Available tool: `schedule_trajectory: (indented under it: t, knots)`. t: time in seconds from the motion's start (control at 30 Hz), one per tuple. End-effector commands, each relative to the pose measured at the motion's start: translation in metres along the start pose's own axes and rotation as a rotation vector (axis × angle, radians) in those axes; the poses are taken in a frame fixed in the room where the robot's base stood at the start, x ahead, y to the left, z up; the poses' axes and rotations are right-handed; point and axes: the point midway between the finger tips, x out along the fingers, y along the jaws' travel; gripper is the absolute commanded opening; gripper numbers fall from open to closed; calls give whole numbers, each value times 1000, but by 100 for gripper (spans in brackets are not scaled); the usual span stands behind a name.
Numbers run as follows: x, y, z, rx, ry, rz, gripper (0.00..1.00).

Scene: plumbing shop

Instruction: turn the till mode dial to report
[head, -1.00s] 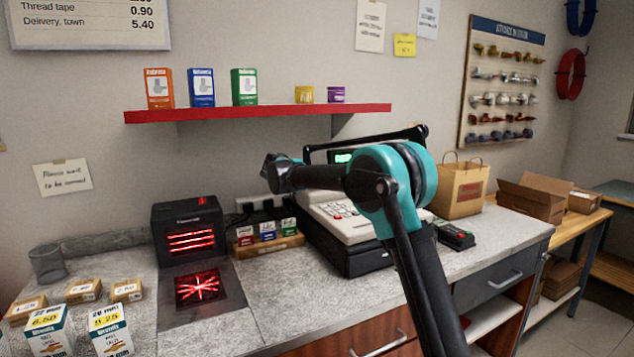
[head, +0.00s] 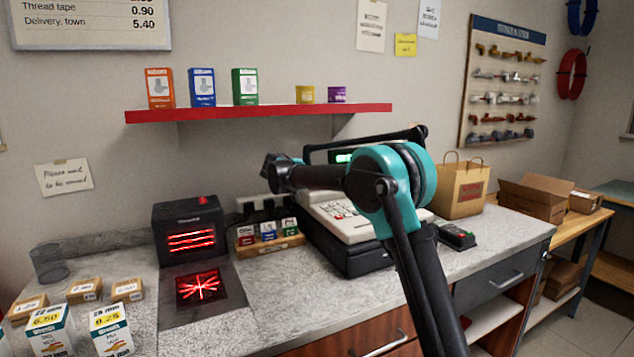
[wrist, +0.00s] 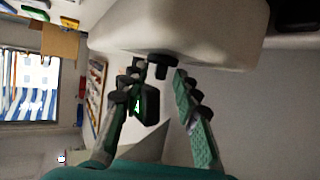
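The pale till (head: 318,222) stands on the counter, partly hidden behind my arm in the head view. Its display (head: 343,157) glows green, and a dark unit with a green display (wrist: 150,104) shows between my fingers in the wrist view. A small black knob (wrist: 160,63), which looks like the mode dial, sticks out from the till's pale casing (wrist: 200,28). My gripper (wrist: 160,72) is open, with one finger on each side of the knob and gaps visible. Whether the fingertips reach around it is unclear. The dial's markings cannot be read, and the head view hides the dial.
A scanner with red lights (head: 188,228) and a small rack of cards (head: 268,243) stand left of the till. A card terminal (head: 456,237) and a paper bag (head: 460,190) are to its right. A red shelf (head: 260,112) hangs above.

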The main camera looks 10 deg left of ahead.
Motion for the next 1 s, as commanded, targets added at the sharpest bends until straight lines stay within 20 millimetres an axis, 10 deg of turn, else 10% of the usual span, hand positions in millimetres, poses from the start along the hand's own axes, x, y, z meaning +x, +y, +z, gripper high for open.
schedule_trajectory:
  t: [0.63, 1.0]
  knots:
    - [-101, -1, 0, -2, 0, -2, 31]
    - [-120, 0, 0, 0, 0, 0, 31]
